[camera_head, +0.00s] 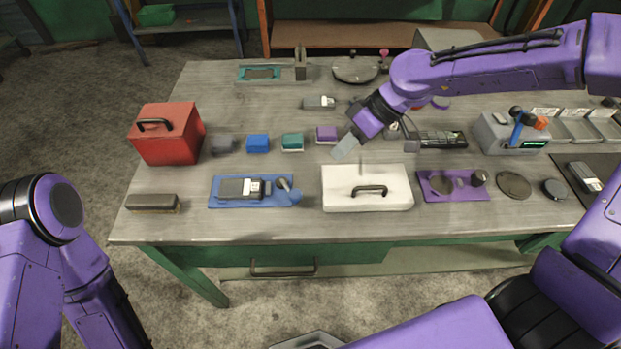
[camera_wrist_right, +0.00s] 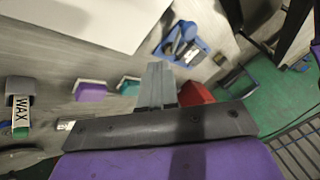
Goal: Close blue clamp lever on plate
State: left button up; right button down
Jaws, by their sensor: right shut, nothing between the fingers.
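The blue plate (camera_head: 225,203) lies on the front left part of the table, with a dark grey block (camera_head: 240,188) on it. A small clamp with a grey lever (camera_head: 284,183) stands at the plate's right end. Whether the lever is up or down is hard to tell. The plate also shows in the right wrist view (camera_wrist_right: 201,46), at the top. My right gripper (camera_head: 345,148) is shut and empty, above the table behind the white case, to the right of and behind the plate. Its fingers (camera_wrist_right: 157,85) show together in the wrist view. My left gripper is out of view.
A white case (camera_head: 340,202) with a black handle stands right of the plate. A red box (camera_head: 165,140) is at the left. Blue (camera_head: 258,143), teal (camera_head: 292,141) and purple (camera_head: 326,133) blocks stand behind. A brush (camera_head: 152,203) lies left of the plate.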

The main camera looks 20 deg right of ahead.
send_near(288, 189)
jog(key=d+f, duration=0.1)
jog(key=f, duration=0.1)
jog(key=d+f, duration=0.1)
jog(key=shift+w+d+f, duration=0.25)
jog(key=shift+d, duration=0.05)
jog(key=shift+s+a+p, duration=0.3)
jog(key=shift+a, duration=0.3)
jog(key=shift+s+a+p, duration=0.25)
jog(key=shift+s+a, duration=0.05)
jog(key=shift+a, duration=0.25)
jog(key=shift+s+a+f, duration=0.2)
jog(key=shift+s+a, duration=0.1)
jog(key=shift+a, duration=0.2)
jog(key=shift+a, duration=0.15)
